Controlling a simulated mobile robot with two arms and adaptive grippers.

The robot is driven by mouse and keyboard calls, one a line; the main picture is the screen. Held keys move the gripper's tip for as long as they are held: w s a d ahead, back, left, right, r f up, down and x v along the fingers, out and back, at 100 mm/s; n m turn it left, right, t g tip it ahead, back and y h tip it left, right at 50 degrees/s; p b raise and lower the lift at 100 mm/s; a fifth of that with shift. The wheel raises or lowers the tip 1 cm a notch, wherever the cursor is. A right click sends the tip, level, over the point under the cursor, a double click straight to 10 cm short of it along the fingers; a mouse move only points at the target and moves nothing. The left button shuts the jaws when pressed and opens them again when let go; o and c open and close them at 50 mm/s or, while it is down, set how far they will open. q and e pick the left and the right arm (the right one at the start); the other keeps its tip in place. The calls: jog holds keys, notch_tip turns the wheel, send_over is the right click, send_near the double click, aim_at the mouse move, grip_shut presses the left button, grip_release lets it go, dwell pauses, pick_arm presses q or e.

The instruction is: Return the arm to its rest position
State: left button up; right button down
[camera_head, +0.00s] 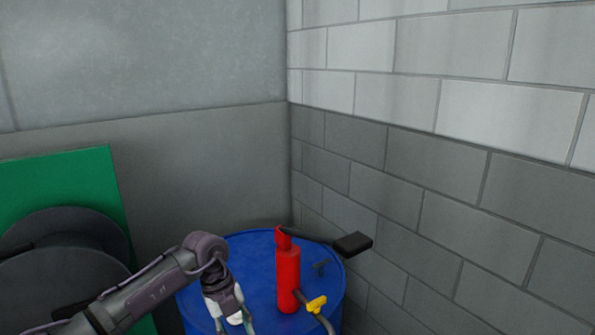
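My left arm comes in from the lower left and bends down over a blue barrel (250,245). Its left gripper (232,320) points down at the bottom edge of the view, to the left of a red upright tool (288,270). The fingertips run into the bottom edge, so how far they are spread is unclear. A small white patch shows between the fingers, and I cannot tell what it is. The red tool has a black handle (352,243) sticking out to the right. The gripper looks apart from the red tool. My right gripper is not in view.
A yellow-fitted hose or lever (316,304) is at the red tool's lower right. A green panel (75,180) and dark round reels (60,270) stand at the left. A block wall (440,190) rises close on the right.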

pick_arm(q)
jog(key=s+d+f+n+t+h, duration=0.25)
jog(key=d+f+n+h, duration=0.25)
jog(key=d+f+h, duration=0.6)
jog(key=s+a+f+n+t+y, duration=0.1)
jog(key=a+f+n+t+y, duration=0.1)
jog(key=a+f+n+t, duration=0.3)
jog(key=s+a+f+n+t+y, duration=0.15)
jog(key=f+n, duration=0.25)
jog(key=f, duration=0.4)
jog(key=s+a+f+n+t+y, duration=0.1)
jog(key=a+f+n+t+y, duration=0.1)
jog(key=a+f+n+t, duration=0.3)
jog(key=s+a+f+n+g+y, duration=0.2)
jog(key=s+a+f+g+y, duration=0.1)
jog(key=s+f, duration=0.6)
jog(key=s+a+f+n+g+y, duration=0.2)
jog(key=s+a+f+n+y, duration=0.1)
jog(key=s+f, duration=0.5)
jog(key=s+a+f+n+g+y, duration=0.1)
jog(key=s+a+f+g, duration=0.1)
jog(key=s, duration=1.2)
jog(key=s+a+f+n+g+y, duration=0.1)
jog(key=s+f+g, duration=0.4)
jog(key=s, duration=0.9)
jog(key=shift+a+f+n, duration=0.5)
jog(key=shift+n, duration=0.1)
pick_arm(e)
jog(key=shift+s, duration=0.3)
